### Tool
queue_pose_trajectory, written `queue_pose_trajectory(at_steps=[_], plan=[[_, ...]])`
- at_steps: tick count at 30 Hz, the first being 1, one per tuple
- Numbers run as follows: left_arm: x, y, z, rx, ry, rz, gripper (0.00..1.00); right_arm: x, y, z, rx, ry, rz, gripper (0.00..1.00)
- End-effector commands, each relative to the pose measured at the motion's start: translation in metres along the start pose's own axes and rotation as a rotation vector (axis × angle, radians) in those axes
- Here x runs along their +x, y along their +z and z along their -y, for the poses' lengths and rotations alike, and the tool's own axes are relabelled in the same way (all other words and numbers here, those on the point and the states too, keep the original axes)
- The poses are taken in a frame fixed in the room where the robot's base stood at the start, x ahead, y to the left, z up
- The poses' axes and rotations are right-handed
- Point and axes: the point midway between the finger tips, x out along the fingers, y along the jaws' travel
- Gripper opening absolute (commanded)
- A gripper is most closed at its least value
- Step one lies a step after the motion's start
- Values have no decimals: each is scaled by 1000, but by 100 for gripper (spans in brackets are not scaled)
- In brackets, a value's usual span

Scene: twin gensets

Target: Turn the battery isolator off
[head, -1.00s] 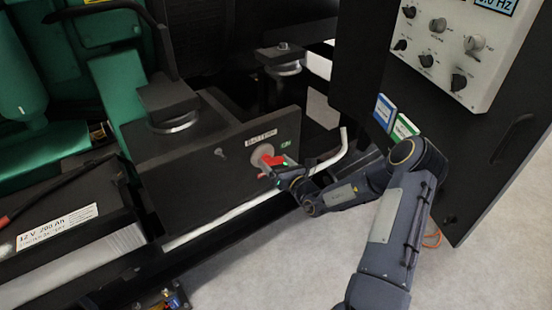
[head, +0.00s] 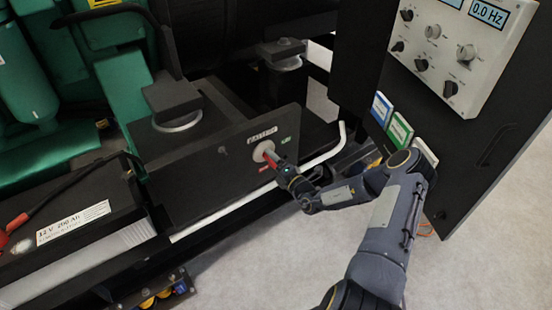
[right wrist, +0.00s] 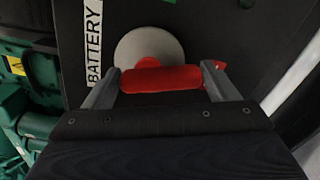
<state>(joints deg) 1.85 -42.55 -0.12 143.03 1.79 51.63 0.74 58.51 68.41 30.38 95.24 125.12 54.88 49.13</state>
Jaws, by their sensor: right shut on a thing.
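The battery isolator is a pale round disc (head: 259,152) with a red handle (head: 270,157) on a dark panel below a "BATTERY" label (head: 263,133). A small green mark (head: 286,140) is to its right and a red mark (head: 267,167) below it. My right gripper (head: 279,166) is at the handle. In the right wrist view its fingers (right wrist: 162,77) are at both ends of the red handle (right wrist: 160,80), shut on it, with the disc (right wrist: 148,46) behind. The handle's exact turn angle is hard to tell. My left gripper is not in view.
A battery (head: 75,240) stands at the lower left. A white pipe (head: 322,157) runs beside and below the panel. An open dark door with a control panel (head: 450,50) and coloured cards (head: 400,128) is at the right. Pale floor lies in front.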

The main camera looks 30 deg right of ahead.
Motion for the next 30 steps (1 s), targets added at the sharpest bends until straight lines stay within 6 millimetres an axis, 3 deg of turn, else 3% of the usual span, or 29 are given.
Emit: queue_pose_trajectory(at_steps=[12,30], plan=[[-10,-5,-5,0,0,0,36,-1,-4,2,272,-3,0,57],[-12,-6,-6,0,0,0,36,-1,-5,2,354,-3,1,57]])
